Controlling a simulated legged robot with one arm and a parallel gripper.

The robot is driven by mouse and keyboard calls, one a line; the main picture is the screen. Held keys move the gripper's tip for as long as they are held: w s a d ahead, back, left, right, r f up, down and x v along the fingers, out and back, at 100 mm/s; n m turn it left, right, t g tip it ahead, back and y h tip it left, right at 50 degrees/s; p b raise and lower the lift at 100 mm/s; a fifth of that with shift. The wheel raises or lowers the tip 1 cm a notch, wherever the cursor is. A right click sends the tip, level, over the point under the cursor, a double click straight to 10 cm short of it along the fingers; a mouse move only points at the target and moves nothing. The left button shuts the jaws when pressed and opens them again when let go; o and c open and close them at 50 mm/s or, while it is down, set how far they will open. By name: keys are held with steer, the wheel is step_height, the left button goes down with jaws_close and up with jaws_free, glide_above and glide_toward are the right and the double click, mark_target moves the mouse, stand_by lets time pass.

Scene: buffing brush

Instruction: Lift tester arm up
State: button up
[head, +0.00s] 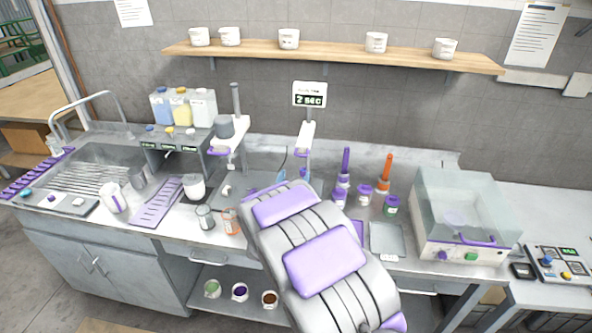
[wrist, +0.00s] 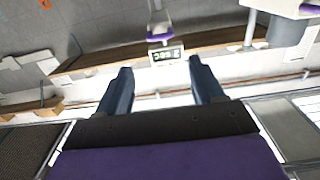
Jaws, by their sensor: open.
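A white and purple tester arm (head: 305,140) stands upright near the wall, just below a sign (head: 309,94) reading "2 SEC". In the wrist view, which looks upside down, a white and purple part (wrist: 157,28) shows at the top by the same sign (wrist: 165,54). My gripper (wrist: 162,88) is open there, with its two dark fingers apart and nothing seen between them. The sign and purple part lie beyond the fingertips. In the head view, my grey and purple arm covers the tester's lower part and base, and hides most of my gripper.
Left of the tester is a stand with a grey motor (head: 225,127). Purple and orange brushes (head: 386,174) and small jars are to the right, then a clear-lidded box (head: 465,215). A sink (head: 90,168) is far left. A shelf (head: 330,55) with white cups runs above.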

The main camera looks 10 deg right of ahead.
steer(key=shift+v, duration=1.25)
steer(key=s+a+f+n+g+y+b, duration=0.2)
steer(key=s+g+y, duration=0.65)
steer(key=s, duration=0.95)
steer(key=s+d+g+h, duration=0.1)
steer(key=s+d+g, duration=0.1)
steer(key=s, duration=0.9)
steer(key=s+d+n+g+h+b, duration=0.1)
steer(key=s+g, duration=0.4)
steer(key=s, duration=0.6)
steer(key=s+d+r+g+h+b, duration=0.1)
steer(key=s+d+g, duration=0.2)
steer(key=s, duration=0.7)
steer(key=shift+s+d+n, duration=0.3)
steer(key=shift+s+d, duration=0.05)
steer(key=shift+s, duration=0.05)
